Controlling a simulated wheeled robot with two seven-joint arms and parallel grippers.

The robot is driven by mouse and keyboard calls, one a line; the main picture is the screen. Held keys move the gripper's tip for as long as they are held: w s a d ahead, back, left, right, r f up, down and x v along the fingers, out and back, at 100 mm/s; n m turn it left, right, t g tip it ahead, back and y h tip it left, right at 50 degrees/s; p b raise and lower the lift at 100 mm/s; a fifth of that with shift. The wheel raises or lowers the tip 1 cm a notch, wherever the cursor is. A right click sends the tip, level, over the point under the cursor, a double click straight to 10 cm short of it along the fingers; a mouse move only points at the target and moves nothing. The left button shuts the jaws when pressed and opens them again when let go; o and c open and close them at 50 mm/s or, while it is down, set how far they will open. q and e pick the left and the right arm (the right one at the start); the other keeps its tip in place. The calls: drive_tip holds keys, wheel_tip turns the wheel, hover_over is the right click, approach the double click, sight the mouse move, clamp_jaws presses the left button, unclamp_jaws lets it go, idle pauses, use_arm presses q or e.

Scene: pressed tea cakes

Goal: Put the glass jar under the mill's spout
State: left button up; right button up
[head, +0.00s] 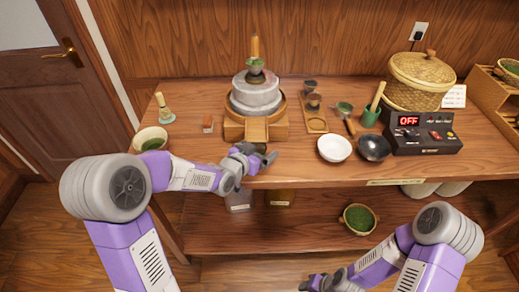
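The stone mill (256,95) stands on a wooden base on the table, its wooden spout (256,129) facing the front edge. A clear, greyish jar (238,203) with a label, which looks like glass, is on the lower shelf, partly hidden by the table edge and my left arm. A similar jar with olive-green contents (279,198) stands to its right. My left gripper (267,154) is at the table's front edge, just below the spout in the picture. Its dark fingers look apart, with nothing seen between them. My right gripper (310,284) is low at the bottom edge, partly cut off.
A bowl of green powder (151,139) and a whisk (163,108) stand left of the mill. White (334,148) and black bowls (374,148), a control box (425,133) and a basket (421,82) stand right. A green-filled bowl (358,219) is on the lower shelf.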

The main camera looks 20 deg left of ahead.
use_arm(q)
drive_tip(key=shift+r, duration=0.15)
drive_tip(key=p+v, duration=0.2)
drive_tip(key=v, duration=1)
drive_tip(key=shift+p, duration=0.4)
